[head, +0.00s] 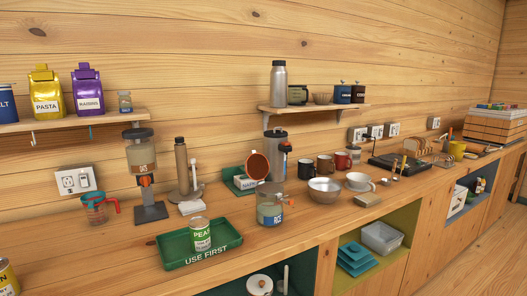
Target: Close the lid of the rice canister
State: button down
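The rice canister (270,207) stands on the wooden counter near the middle of the head view. It is a squat clear container with a blue label that reads "RI" or similar. Its round lid (259,166) is raised, standing up at the canister's back left, with a dark rim and a reddish-brown inner face towards me. A small orange-red part shows at the canister's right side. My gripper is not in this view.
A tall grey container (277,143) and a green napkin box (232,178) stand behind. The counter in front is clear.

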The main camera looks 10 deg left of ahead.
aim_at(257, 166)
jog(key=u, duration=0.3)
jog(key=i, duration=0.95)
jog(key=u, duration=0.6)
